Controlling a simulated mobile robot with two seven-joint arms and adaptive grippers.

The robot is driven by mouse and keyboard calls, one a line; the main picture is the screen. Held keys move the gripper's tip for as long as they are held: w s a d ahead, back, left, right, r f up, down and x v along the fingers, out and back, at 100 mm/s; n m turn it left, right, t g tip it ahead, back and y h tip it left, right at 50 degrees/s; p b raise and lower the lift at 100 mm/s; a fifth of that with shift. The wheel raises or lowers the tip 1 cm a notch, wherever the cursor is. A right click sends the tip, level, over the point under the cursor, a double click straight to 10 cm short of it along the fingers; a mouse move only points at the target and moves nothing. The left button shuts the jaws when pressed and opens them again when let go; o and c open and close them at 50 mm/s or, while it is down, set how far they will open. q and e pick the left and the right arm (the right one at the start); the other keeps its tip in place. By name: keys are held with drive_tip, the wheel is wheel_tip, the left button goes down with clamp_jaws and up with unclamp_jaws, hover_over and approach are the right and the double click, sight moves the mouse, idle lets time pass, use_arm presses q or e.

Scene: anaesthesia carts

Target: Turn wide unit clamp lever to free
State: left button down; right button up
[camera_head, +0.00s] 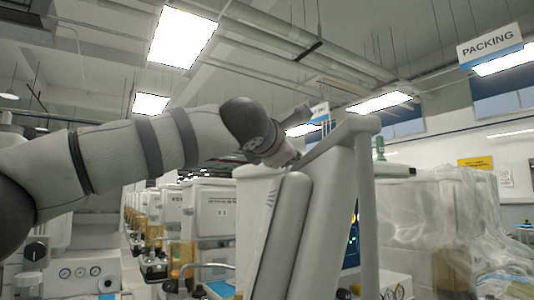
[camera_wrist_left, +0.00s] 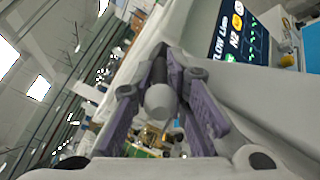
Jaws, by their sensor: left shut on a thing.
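The white-grey unit (camera_head: 325,200) stands tilted in the head view, close in front of me at right of centre. My left gripper (camera_wrist_left: 160,82) shows purple fingers in the left wrist view, one on each side of a clamp lever (camera_wrist_left: 160,99) with a pale round knob and a darker shaft. The gripper is shut on this lever. In the head view my left arm reaches from the left to the unit's upper left edge; its wrist hides the fingers and most of the lever. The lever's exact angle cannot be told. My right gripper is in neither view.
A lit display (camera_wrist_left: 238,32) sits beside the lever in the left wrist view. Plastic-wrapped equipment (camera_head: 440,215) stands at right in the head view. A row of carts (camera_head: 210,215) recedes behind the unit. A PACKING sign (camera_head: 489,46) hangs at upper right.

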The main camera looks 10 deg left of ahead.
use_arm(q)
drive_tip(key=shift+f, duration=0.15)
drive_tip(key=c, duration=1.7)
unclamp_jaws()
drive_tip(key=shift+o, duration=0.2)
drive_tip(key=s, duration=0.8)
drive_tip(key=shift+s+a, duration=0.1)
drive_tip(key=shift+a, duration=0.2)
